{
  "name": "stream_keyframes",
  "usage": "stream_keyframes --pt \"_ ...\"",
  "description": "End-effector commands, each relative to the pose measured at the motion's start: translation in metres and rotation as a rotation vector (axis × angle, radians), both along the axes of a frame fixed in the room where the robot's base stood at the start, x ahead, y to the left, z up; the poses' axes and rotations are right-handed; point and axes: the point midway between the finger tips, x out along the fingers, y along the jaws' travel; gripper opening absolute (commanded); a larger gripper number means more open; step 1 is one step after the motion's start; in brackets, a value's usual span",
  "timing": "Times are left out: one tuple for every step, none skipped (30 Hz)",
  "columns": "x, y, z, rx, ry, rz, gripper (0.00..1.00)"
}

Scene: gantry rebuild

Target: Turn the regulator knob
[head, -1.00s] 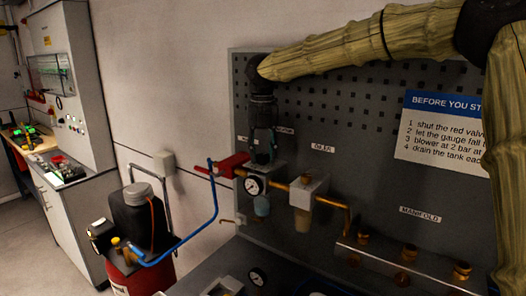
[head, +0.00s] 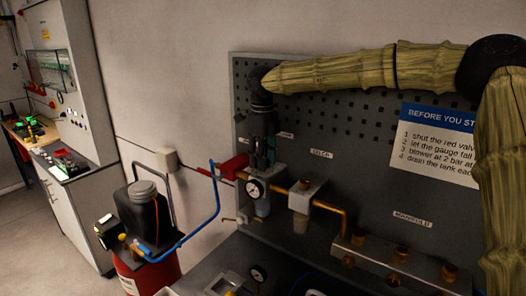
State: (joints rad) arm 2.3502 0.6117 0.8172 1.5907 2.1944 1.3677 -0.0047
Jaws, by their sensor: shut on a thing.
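My gripper (head: 263,155) points straight down over the regulator on the pegboard. It is shut on the regulator knob, which the fingers and the dim light mostly hide. Just below the fingers is the regulator's round white pressure gauge (head: 255,189) with a dark needle; its reading is too small to tell. A clear bluish bowl (head: 263,207) hangs under the regulator. A red valve handle (head: 234,166) is close on the left of the gripper.
A brass pipe (head: 328,207) runs right past a grey filter block (head: 305,196) to a manifold with brass fittings (head: 400,254). A blue hose (head: 190,237) leads to a red tank (head: 150,277) at lower left. A sign (head: 435,145) hangs at right.

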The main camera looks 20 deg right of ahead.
Motion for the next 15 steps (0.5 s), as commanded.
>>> stream_keyframes --pt "0.0006 -0.0006 0.0043 0.002 -0.001 0.041 0.12" --pt "0.0007 -0.0007 0.0044 0.002 -0.001 0.069 0.12" --pt "0.0009 -0.0008 0.0049 0.002 -0.002 0.107 0.12" --pt "0.0010 -0.0009 0.0049 0.002 -0.002 0.136 0.12" --pt "0.0010 -0.0009 0.0045 0.002 -0.002 0.165 0.12" --pt "0.0011 -0.0008 0.0042 0.003 -0.001 0.202 0.12" --pt "0.0011 -0.0008 0.0042 0.003 -0.003 0.231 0.12" --pt "0.0013 -0.0006 0.0044 0.002 -0.003 0.259 0.12" --pt "0.0014 -0.0004 0.0043 0.002 -0.004 0.297 0.12" --pt "0.0013 -0.0005 0.0039 0.002 -0.003 0.325 0.12" --pt "0.0013 -0.0006 0.0034 0.002 -0.003 0.353 0.12" --pt "0.0012 -0.0007 0.0030 0.002 -0.003 0.391 0.12" --pt "0.0013 -0.0007 0.0030 0.003 -0.003 0.420 0.12" --pt "0.0013 -0.0007 0.0031 0.002 -0.004 0.449 0.12" --pt "0.0013 -0.0009 0.0029 0.002 -0.004 0.486 0.12"
